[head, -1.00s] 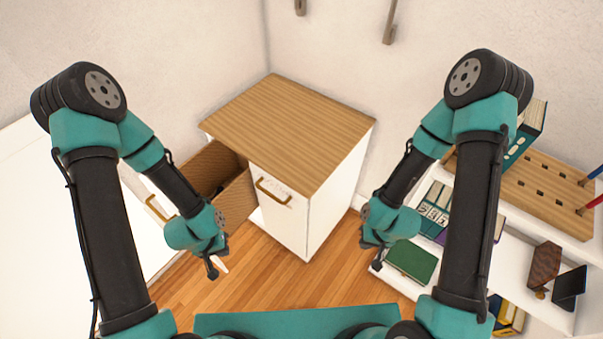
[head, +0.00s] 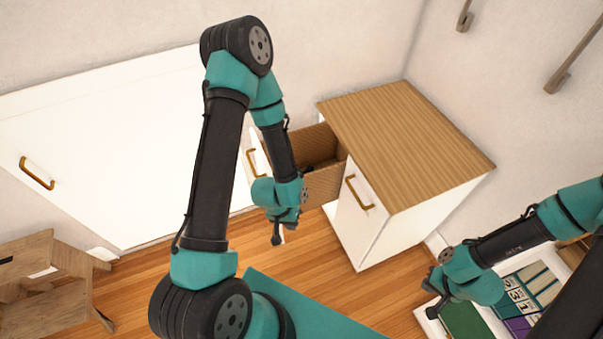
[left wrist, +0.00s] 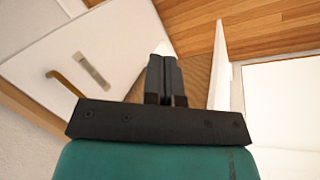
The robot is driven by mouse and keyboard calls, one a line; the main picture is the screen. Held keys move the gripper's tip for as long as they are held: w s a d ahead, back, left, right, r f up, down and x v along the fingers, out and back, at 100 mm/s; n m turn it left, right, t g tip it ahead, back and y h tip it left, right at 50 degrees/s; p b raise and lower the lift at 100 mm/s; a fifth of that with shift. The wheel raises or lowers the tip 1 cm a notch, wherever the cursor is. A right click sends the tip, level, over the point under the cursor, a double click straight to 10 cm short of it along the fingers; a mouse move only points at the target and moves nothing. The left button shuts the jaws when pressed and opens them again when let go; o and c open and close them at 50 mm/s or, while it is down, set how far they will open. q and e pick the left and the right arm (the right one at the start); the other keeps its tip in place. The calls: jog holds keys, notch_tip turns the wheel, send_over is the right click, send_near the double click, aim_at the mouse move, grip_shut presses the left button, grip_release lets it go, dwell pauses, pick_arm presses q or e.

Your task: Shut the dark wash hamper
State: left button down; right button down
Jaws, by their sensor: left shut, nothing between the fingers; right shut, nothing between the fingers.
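The cabinet (head: 405,135) has a wooden top and two pull-out hampers. The left hamper (head: 328,178) is pulled out, with a woven brown inside and something dark in it. Its white front (head: 258,152) with a brass handle is partly hidden behind my left arm. The other hamper front (head: 358,212) is shut. My left gripper (head: 280,234) is shut and empty, in front of the open hamper in the head view. The left wrist view shows its closed fingers (left wrist: 164,78) and a white panel (left wrist: 105,50) with a brass handle and grey label. My right gripper (head: 434,300) is shut and empty, right of the cabinet.
A white panel with a brass handle (head: 37,173) stands along the left wall. A wooden stool (head: 50,285) is at the lower left. A low shelf with books (head: 470,322) is at the lower right. Wooden floor (head: 335,290) is clear before the cabinet.

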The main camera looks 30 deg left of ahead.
pick_arm(q)
jog(key=s+a+f+n+g+h, duration=0.35)
jog(key=s+a+n+h, duration=0.35)
jog(key=n, duration=0.5)
jog(key=w+a+r+n+t, duration=0.2)
jog(key=w+a+n+t, duration=0.1)
jog(key=a+n+t, duration=0.4)
jog(key=w+a+r+n+t, duration=0.2)
jog(key=a+n+t, duration=0.4)
jog(key=a+t, duration=0.3)
jog(key=w+a, duration=0.1)
jog(key=a, duration=0.2)
jog(key=shift+w+n+h, duration=0.3)
jog(key=shift+w+n, duration=0.05)
jog(key=shift+n, duration=0.05)
jog(key=x, duration=1.4)
jog(key=shift+r, duration=0.25)
jog(key=shift+w, duration=0.15)
